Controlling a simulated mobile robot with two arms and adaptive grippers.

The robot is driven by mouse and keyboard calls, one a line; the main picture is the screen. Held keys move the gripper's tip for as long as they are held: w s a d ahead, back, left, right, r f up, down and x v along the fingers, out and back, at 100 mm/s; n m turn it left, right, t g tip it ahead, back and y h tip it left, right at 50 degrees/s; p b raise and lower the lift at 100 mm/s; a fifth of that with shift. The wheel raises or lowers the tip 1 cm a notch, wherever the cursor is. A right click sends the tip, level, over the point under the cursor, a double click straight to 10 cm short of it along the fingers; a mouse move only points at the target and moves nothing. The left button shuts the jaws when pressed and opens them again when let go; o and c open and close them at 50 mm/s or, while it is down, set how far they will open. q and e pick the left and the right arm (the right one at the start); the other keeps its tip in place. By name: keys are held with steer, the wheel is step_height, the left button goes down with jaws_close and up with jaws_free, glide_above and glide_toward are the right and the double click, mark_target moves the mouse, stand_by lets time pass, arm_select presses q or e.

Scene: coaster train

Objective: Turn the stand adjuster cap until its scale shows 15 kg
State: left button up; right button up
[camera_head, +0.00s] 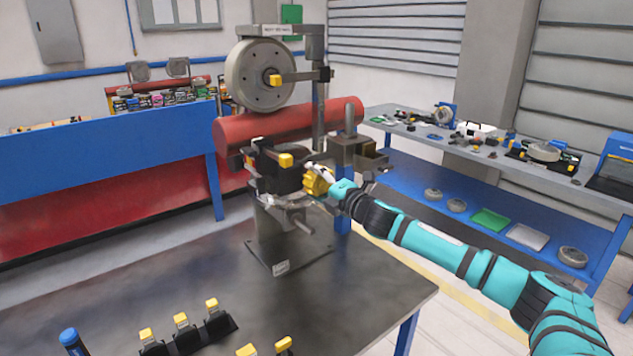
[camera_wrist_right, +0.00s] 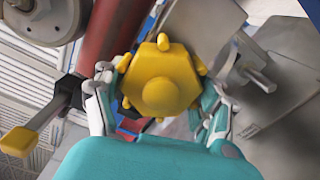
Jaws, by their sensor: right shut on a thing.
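The stand (camera_head: 274,225) stands on the dark table, with a large grey wheel (camera_head: 259,76) at its top. The yellow adjuster cap (camera_head: 317,181) sits on the stand's right side. My right gripper (camera_head: 323,178) is shut on this cap. In the right wrist view the cap (camera_wrist_right: 160,80) is a lobed yellow knob with a round boss, and the fingers of my right gripper (camera_wrist_right: 158,95) lie on both sides of it. I cannot read a scale in either view. My left gripper is not in view.
A red cylinder (camera_head: 290,128) lies behind the stand. Yellow-topped black parts (camera_head: 184,338) and a blue-capped item (camera_head: 73,342) lie at the near edge of the dark table (camera_head: 368,291). A yellow-knobbed lever (camera_wrist_right: 25,138) is close to the gripper. Side benches stand left and right.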

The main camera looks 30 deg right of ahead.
steer(key=shift+f, duration=0.25)
steer(key=o, duration=1)
steer(key=shift+c, duration=0.2)
steer(key=shift+o, duration=0.9)
steer(key=shift+r, duration=0.1)
steer(key=shift+s, duration=0.1)
steer(key=s, duration=1.1)
steer(key=shift+s+d, duration=0.4)
steer(key=shift+d, duration=0.05)
